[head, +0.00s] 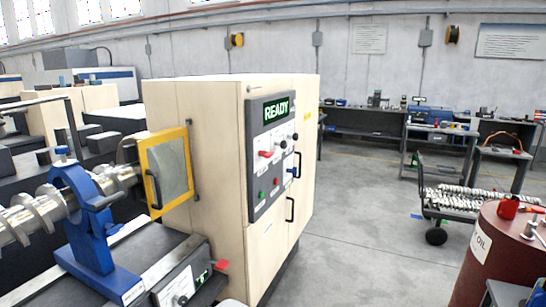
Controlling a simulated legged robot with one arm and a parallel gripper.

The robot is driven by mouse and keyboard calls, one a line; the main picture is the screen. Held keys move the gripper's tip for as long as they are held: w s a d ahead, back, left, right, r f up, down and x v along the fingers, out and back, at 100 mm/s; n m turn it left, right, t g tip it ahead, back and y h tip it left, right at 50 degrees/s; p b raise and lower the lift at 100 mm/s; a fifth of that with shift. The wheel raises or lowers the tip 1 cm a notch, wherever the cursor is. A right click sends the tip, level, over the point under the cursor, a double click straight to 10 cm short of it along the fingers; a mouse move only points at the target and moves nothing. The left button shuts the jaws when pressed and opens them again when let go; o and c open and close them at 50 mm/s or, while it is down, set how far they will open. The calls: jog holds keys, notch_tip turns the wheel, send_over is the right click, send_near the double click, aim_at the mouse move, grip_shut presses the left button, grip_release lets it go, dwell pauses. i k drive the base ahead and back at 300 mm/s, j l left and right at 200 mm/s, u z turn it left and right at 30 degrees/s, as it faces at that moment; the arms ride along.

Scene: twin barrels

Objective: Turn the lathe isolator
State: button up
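The lathe cabinet (195,100) is a cream box in the middle of the head view. Its dark control panel (262,205) faces right and has a lit green READY display (276,109). Below the display are a red handle (265,154), several dark knobs, a green button (262,195) and a red button (275,181). My gripper is not in view.
A crankshaft (20,218) rests in a blue support (90,240) at left, beside a yellow-framed guard (168,168). An oil barrel (505,260) and a trolley of parts (460,198) stand at right. Grey floor (365,235) is clear right of the cabinet.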

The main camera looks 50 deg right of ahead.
aim_at(265, 155)
jog(key=k+z, duration=0.1)
jog(key=z, duration=1.45)
